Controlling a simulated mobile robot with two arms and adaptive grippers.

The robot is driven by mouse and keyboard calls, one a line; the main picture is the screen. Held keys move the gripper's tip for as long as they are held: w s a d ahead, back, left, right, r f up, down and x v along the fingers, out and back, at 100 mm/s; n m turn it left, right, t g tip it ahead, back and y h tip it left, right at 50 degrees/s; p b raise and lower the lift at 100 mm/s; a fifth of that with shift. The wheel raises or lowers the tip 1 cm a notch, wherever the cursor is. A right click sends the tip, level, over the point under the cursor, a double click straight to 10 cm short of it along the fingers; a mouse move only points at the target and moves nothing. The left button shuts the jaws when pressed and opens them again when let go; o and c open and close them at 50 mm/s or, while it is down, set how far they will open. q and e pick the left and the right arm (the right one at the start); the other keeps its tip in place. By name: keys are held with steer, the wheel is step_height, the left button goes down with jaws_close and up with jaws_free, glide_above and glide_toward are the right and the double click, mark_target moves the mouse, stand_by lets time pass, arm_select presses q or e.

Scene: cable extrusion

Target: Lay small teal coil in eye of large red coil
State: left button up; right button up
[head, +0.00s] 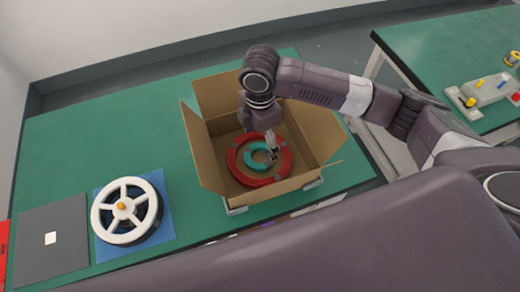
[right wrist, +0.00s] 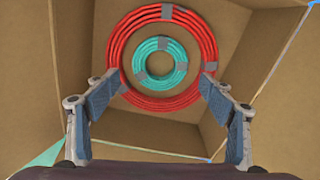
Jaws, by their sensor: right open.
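The large red coil (head: 233,158) lies flat in an open cardboard box, banded with grey tape; it also shows in the right wrist view (right wrist: 120,47). The small teal coil (head: 250,161) lies inside the eye of the red coil, with a ring of box floor between them. In the right wrist view the teal coil (right wrist: 140,65) looks roughly centred in the eye. My right gripper (head: 272,158) is inside the box above the coils, with its fingers (right wrist: 158,92) spread and nothing between them. It partly hides the coils in the head view. My left gripper is not in view.
The cardboard box (head: 208,160) has raised walls and flaps around my right gripper. A white reel (head: 126,208) on a blue mat and a grey panel (head: 50,255) lie at left on the green table (head: 80,140). A second table (head: 450,55) stands at right.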

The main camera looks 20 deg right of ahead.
step_height(320, 180, up, 6)
steer(key=shift+f, duration=0.1)
stand_by(0.5)
